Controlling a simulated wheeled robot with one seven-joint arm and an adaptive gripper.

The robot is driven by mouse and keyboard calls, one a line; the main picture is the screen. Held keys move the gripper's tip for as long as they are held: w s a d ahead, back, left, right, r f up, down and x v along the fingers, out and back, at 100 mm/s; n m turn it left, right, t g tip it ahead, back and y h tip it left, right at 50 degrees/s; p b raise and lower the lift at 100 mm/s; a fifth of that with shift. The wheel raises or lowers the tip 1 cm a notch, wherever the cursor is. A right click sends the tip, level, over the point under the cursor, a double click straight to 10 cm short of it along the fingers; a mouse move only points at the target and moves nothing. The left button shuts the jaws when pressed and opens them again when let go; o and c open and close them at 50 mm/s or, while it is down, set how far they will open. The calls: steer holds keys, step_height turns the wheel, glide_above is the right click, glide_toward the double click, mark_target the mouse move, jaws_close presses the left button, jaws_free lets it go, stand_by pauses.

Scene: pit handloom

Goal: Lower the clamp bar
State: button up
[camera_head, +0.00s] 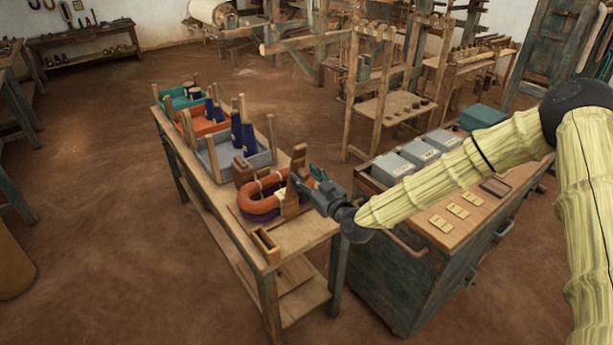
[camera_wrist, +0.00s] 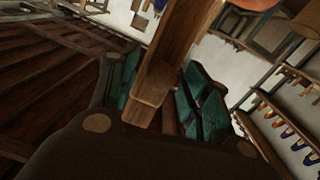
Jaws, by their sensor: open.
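A wooden clamp stand (camera_head: 291,198) with upright posts is at the near end of the long table. An orange yarn ring (camera_head: 262,204) lies in it, with dark purple yarn below. My gripper (camera_head: 308,178) is at the stand's right side, with its teal-padded fingers toward the posts. In the wrist view, a brown wooden bar (camera_wrist: 178,45), likely the clamp bar, reaches down between the open fingers (camera_wrist: 160,88). Whether either pad touches it, I cannot tell. In the head view, I cannot clearly tell the bar from the posts.
Grey (camera_head: 233,152), orange (camera_head: 200,123) and teal (camera_head: 184,99) trays with dark blue cones stand farther along the table (camera_head: 310,236). A small wooden box (camera_head: 264,246) is at its near edge. A cabinet (camera_head: 400,285) with grey boxes stands to the right, under my arm.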

jaws_close()
stand_by(0.3)
steer(key=shift+w, duration=0.1)
